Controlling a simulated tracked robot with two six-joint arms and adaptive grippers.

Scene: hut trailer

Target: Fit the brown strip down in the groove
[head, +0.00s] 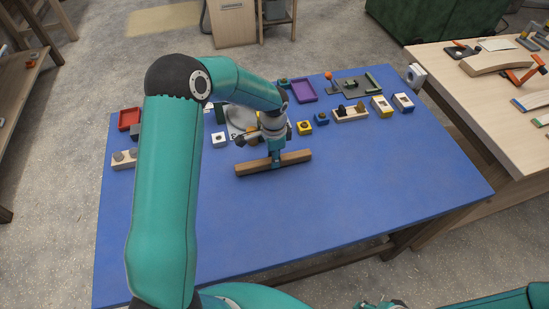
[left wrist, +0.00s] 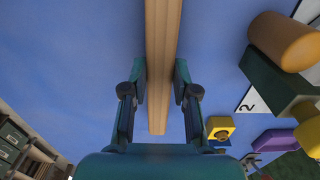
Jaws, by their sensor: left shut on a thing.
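The brown strip (head: 295,158) is a long straight wooden bar over the middle of the blue table, running left to right and slightly tilted in the head view. I cannot make out a groove. My right gripper (head: 380,303) shows only in part at the bottom edge, its fingers unclear.
The blue table (head: 370,210) is clear in front and to the right. Along its back stand a purple tray (head: 303,91), a yellow block (head: 304,128), a wooden block with dark knobs (head: 350,114) and a red tray (head: 129,119). A wooden bench (head: 500,130) stands at right.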

